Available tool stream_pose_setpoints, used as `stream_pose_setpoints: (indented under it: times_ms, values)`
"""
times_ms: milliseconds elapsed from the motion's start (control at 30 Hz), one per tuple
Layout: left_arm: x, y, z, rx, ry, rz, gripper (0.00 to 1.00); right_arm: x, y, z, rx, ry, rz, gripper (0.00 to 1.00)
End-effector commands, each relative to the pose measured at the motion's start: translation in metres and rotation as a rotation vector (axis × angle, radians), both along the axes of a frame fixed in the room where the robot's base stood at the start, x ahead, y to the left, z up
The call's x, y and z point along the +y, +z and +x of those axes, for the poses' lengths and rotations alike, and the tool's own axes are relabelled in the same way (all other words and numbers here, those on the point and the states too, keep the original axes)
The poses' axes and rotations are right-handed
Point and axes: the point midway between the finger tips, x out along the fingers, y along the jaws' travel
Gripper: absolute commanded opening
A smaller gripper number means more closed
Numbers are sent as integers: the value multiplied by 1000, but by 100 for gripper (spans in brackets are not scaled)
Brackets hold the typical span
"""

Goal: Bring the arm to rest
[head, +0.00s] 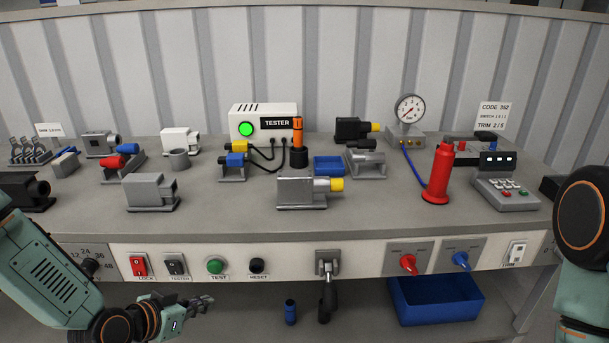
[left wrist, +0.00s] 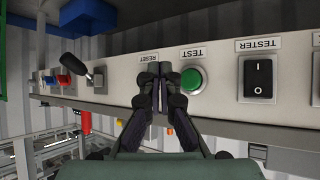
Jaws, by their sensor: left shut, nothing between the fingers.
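My left gripper (head: 200,304) is low in front of the bench, below the front panel, with its fingers pointing right in the head view. It is shut and empty. In the left wrist view the same gripper (left wrist: 160,80) shows its fingers together, overlapping the panel near the RESET label and beside the green TEST button (left wrist: 191,80). In the head view the green button (head: 215,265) and black RESET button (head: 257,266) are above the gripper. My right arm shows at the right edge, but its gripper is not in view.
The front panel also holds a red LOCK switch (head: 138,265), a black TESTER switch (head: 176,264), a lever (head: 327,280), red (head: 408,263) and blue (head: 460,260) knobs. A blue bin (head: 436,302) sits below. The tester (head: 263,121) with green lamp and several housings stand on the bench (head: 230,205).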

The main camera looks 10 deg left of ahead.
Motion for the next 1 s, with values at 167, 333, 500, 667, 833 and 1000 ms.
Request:
stream_pose_setpoints:
  times_ms: [167, 333, 500, 667, 833, 1000]
  values:
    - [2, -8, -10, 83, 115, -98, 0, 0, 0, 0, 0, 0, 0, 47]
    - [-18, -30, -44, 271, 244, -185, 0, 0, 0, 0, 0, 0, 0, 47]
    - [-41, -56, -94, 467, 326, -189, 0, 0, 0, 0, 0, 0, 0, 47]
    - [-60, -80, -160, 671, 389, -126, 0, 0, 0, 0, 0, 0, 0, 47]
    - [-70, -95, -233, 845, 397, 5, 0, 0, 0, 0, 0, 0, 0, 47]
    - [-76, -101, -273, 922, 327, 106, 0, 0, 0, 0, 0, 0, 0, 47]
